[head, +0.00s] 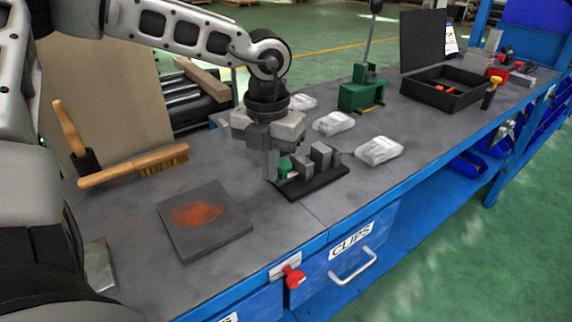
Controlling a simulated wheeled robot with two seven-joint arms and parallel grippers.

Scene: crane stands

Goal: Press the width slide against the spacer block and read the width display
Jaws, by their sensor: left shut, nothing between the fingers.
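A small fixture with a black base (318,184) stands on the grey bench top. It carries upright grey blocks (320,158) and a small green part (285,168) at its left end. I cannot tell which of these is the width slide and which the spacer block. My left gripper (272,176) points down at the left end of the fixture, its fingers shut and empty. The fingers are close beside the green part; I cannot tell whether they touch it. They hide some of that end. No width display is readable. My right gripper is not in view.
A dark plate with an orange patch (196,213) lies front left, a wooden brush (135,165) behind it. Clear-wrapped packets (378,150) lie right of the fixture. A green stand (362,92) and an open black case (447,88) are farther back. The blue front edge (380,196) is near.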

